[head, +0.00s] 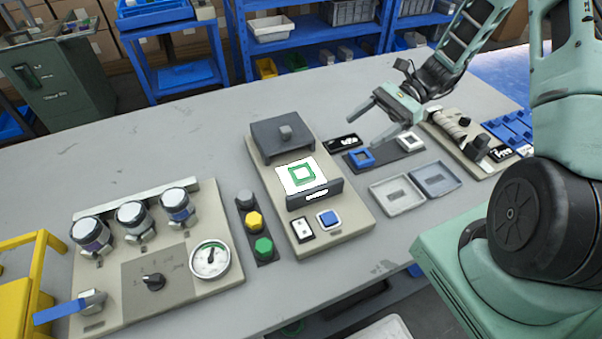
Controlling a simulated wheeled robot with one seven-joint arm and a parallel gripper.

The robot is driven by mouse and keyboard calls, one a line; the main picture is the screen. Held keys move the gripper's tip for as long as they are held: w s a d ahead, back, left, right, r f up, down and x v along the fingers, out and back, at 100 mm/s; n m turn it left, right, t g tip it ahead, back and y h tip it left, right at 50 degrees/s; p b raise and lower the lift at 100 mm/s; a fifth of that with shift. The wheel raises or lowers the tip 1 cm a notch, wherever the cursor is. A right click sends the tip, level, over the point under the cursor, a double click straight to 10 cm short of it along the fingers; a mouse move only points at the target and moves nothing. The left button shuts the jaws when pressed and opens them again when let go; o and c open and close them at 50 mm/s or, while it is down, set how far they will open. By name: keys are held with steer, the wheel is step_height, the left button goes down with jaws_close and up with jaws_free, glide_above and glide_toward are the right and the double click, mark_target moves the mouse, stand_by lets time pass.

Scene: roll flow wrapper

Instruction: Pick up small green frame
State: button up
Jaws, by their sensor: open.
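The small green frame (290,178) is a square ring lying on a white sheet (309,189) on the beige device in the middle of the table. A dark upright bar (322,194) stands just in front of the sheet. My gripper (372,125) is open and empty, above the table to the right of the green frame and apart from it. Its fingers point left and down, over the area of a blue square frame (352,158) and a white square frame (417,143) on a dark strip.
A dark raised block (268,142) with a knob stands behind the sheet. Two shallow trays, one light (377,204) and one grey (455,187), lie to the right. A panel with a gauge (209,261) and jars is at left. Bare table lies behind the device.

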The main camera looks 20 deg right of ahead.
steer(key=d+m, duration=0.1)
steer(key=d, duration=0.1)
steer(key=t+p, duration=0.1)
steer(key=p, duration=0.1)
glide_toward(308, 170)
steer(key=a, duration=0.2)
steer(key=shift+w+a+f+y, duration=0.15)
steer(key=shift+a+f+y, duration=0.15)
steer(key=shift+a+f, duration=0.1)
steer(key=shift+f+p+x, duration=0.2)
steer(key=shift+p+x, duration=0.25)
steer(key=shift+x, duration=1.05)
steer(key=shift+f+p+x, duration=0.2)
steer(key=shift+p+x, duration=0.25)
steer(key=shift+x, duration=1.05)
steer(key=shift+d, duration=0.15)
steer(key=c, duration=1)
